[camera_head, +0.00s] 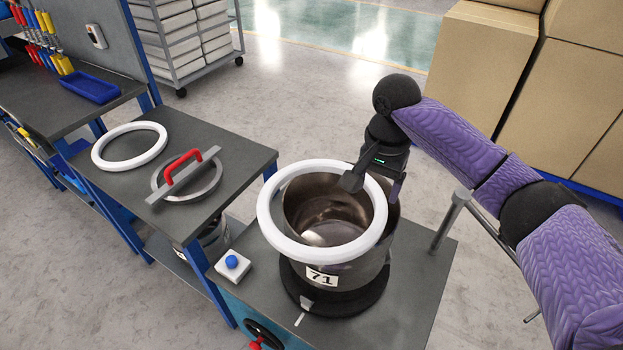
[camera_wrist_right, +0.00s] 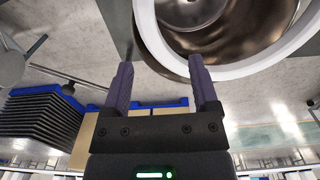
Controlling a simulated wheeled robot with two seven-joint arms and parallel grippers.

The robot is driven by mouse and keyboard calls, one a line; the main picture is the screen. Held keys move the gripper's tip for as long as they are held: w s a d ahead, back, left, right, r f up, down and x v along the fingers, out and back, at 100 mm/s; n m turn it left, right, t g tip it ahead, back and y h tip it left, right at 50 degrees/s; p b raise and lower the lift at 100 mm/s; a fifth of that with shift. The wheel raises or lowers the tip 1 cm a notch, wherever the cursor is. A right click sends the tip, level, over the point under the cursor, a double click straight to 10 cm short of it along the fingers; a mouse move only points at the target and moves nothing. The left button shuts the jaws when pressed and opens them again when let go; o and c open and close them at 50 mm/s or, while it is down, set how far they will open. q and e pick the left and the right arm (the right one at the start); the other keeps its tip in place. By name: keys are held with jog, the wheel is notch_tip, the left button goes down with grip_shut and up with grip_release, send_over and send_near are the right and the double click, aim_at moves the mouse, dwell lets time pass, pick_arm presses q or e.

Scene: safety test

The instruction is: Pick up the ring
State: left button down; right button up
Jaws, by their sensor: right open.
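A white ring (camera_head: 273,238) lies on or just above the rim of a steel pot (camera_head: 376,268) labelled 71; I cannot tell whether it touches all round. It also shows in the right wrist view (camera_wrist_right: 240,68). A second white ring (camera_head: 129,163) lies flat on the grey table at left. My right gripper (camera_head: 352,178) is open at the far right part of the ring on the pot. In the right wrist view its two fingers (camera_wrist_right: 160,72) are apart and point toward the ring's edge, with no clear contact. My left gripper is out of view.
A lid-like metal ring with a red handle (camera_head: 183,158) lies on the left table (camera_head: 232,150). A white box with a blue button (camera_head: 232,263) sits left of the pot. Cardboard boxes (camera_head: 485,60) stand behind my right arm. A post (camera_head: 449,222) rises right of the pot.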

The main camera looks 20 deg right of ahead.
aim_at(374, 224)
jog(key=f+b, duration=0.1)
jog(key=f, duration=0.1)
jog(key=s+f+b, duration=0.1)
jog(key=f, duration=0.1)
jog(key=shift+s+f, duration=0.1)
jog(key=shift+f, duration=0.2)
notch_tip(374, 224, down, 5)
jog(key=shift+d+r+b, duration=0.1)
jog(key=shift+d+b, duration=0.05)
jog(key=shift+b, duration=1)
jog(key=shift+f, duration=0.2)
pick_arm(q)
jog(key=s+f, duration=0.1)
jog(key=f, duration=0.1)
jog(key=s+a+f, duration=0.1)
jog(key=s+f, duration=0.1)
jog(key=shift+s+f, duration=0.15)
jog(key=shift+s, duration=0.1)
pick_arm(e)
jog(key=shift+r, duration=0.1)
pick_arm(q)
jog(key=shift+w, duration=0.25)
pick_arm(e)
grip_shut()
